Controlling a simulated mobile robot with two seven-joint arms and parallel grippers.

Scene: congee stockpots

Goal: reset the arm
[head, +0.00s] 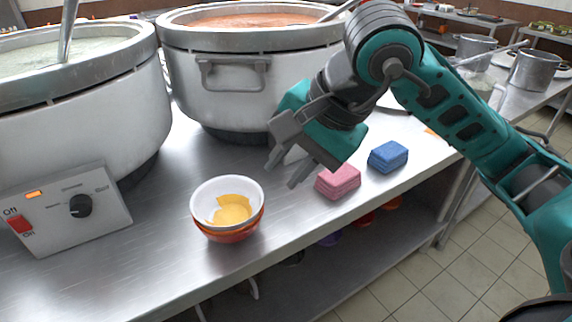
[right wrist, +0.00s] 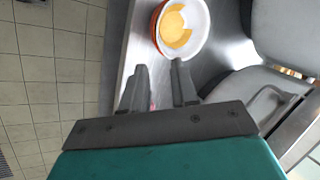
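My right gripper (head: 281,174) is in the head view, above the steel counter (head: 150,225). Its two fingers are apart with nothing between them. The right wrist view also shows the fingers (right wrist: 157,82) apart and empty. To the gripper's left, apart from it, a white bowl (head: 207,193) sits in an orange bowl (head: 233,236) with yellow food (head: 232,209) inside. The bowls also show beyond the fingertips in the right wrist view. My left gripper is in neither view.
A large pot (head: 235,100) with reddish content stands behind my right gripper; another pot (head: 85,110) with pale content stands left. A control box (head: 70,208) is at front left. Pink (head: 338,181) and blue (head: 388,156) sponges lie near the counter's front edge.

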